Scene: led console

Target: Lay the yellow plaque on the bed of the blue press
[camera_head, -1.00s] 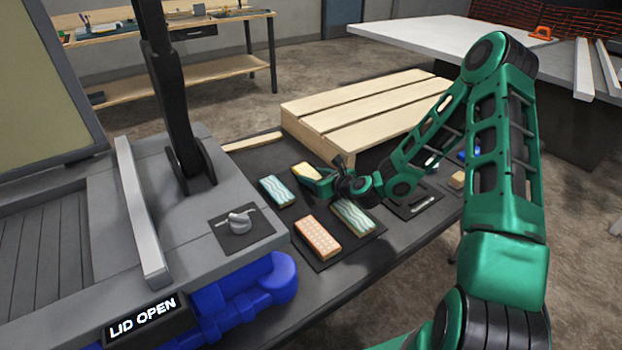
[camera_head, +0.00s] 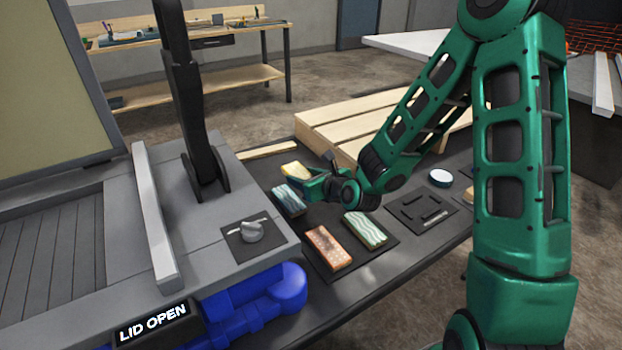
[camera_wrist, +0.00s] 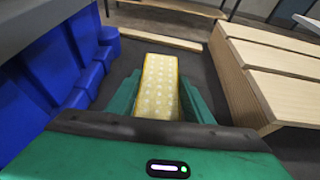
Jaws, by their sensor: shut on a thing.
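The yellow plaque (camera_wrist: 159,85) has a pale pattern and lies lengthwise between the fingers of my gripper (camera_wrist: 160,102) in the wrist view. My gripper is shut on it. In the head view the plaque (camera_head: 296,171) shows at the tip of my gripper (camera_head: 308,178), low over the dark table. The blue press (camera_head: 255,305) is at the left, its sign reading "LID OPEN". Its grey slatted bed (camera_head: 50,245) is at the far left, with the lid (camera_head: 50,85) raised behind. The press's blue side (camera_wrist: 60,75) also shows in the wrist view.
A blue wavy plaque (camera_head: 289,200), an orange plaque (camera_head: 328,248) and a green wavy plaque (camera_head: 365,230) lie close to my gripper. A wooden pallet (camera_head: 345,125) stands behind it. A grey bar (camera_head: 153,215) and a black lid post (camera_head: 195,110) rise beside the bed.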

